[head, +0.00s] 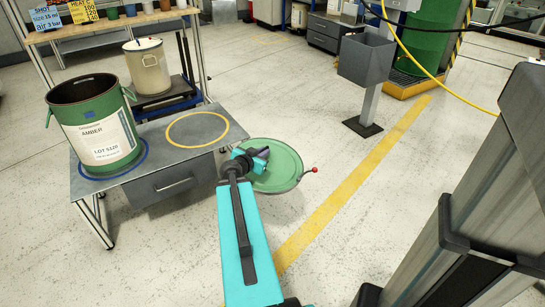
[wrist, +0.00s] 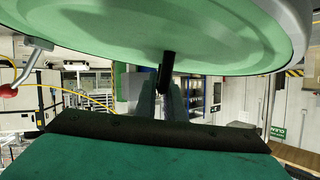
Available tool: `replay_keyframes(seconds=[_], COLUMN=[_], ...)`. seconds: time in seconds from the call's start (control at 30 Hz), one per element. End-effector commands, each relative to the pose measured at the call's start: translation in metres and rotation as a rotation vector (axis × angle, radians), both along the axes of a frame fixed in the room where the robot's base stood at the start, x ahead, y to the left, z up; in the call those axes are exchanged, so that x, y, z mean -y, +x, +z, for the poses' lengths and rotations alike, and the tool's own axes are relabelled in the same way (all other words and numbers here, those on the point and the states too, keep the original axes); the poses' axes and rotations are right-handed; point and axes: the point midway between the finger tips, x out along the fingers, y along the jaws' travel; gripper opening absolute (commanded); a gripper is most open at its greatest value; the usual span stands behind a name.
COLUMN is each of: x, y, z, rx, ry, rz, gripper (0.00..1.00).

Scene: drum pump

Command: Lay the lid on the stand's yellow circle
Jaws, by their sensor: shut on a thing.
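The green round lid (head: 283,172) hangs in the air just right of the stand. A small red-tipped lever (head: 314,170) sticks out from its right rim. My gripper (head: 259,158) is shut on the lid, at its left part in the head view. In the wrist view the lid (wrist: 220,45) fills the top, with the gripper fingers (wrist: 164,98) below a dark piece on it; the exact grip is hard to see. The yellow circle (head: 229,124) on the grey stand (head: 157,141) is empty. The lid is to the right of it, not over it.
An open green drum (head: 97,120) labelled AMBER stands on the stand's blue circle, left of the yellow one. A cream drum (head: 148,68) stands behind. A grey bin on a post (head: 367,60) is at the back right. The floor right of the stand is clear.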

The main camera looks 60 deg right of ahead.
Motion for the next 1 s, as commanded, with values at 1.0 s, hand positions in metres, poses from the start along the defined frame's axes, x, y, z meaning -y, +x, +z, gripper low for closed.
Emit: replay_keyframes(seconds=[1.0], x=[-0.191], y=[0.274], z=[0.105], rx=[0.002], ry=[0.0], rz=[0.457], gripper=[0.0])
